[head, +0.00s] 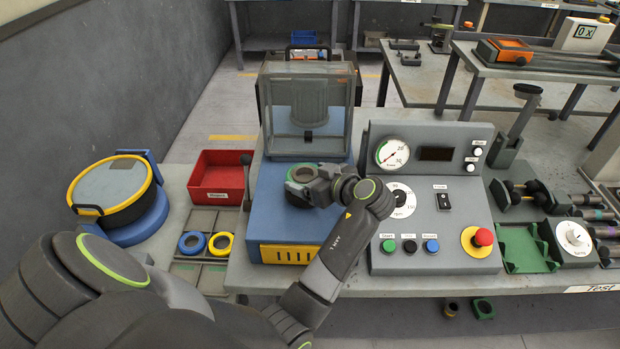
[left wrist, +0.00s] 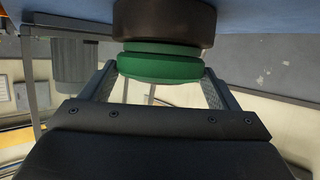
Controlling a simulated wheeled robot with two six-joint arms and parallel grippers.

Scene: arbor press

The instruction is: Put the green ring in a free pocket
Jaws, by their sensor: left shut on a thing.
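The green ring (head: 302,174) is at the dark round seat on the blue press base (head: 272,215). My left gripper (head: 309,185) reaches it from the right and is shut on it. In the left wrist view the green ring (left wrist: 160,68) lies between the two fingers, right against the dark round seat (left wrist: 163,22); I cannot tell whether they touch. The grey pocket tray (head: 202,259) stands left of the press. A blue ring (head: 182,244) and a yellow ring (head: 230,244) sit in its middle pockets. Its back and front pockets look empty. My right gripper is not in view.
A clear guard (head: 340,110) stands behind the seat. A red bin (head: 218,192) is behind the tray, with a lever (head: 246,170) beside it. A yellow-rimmed round device (head: 112,190) stands at left. The control panel (head: 435,205) is close on the right.

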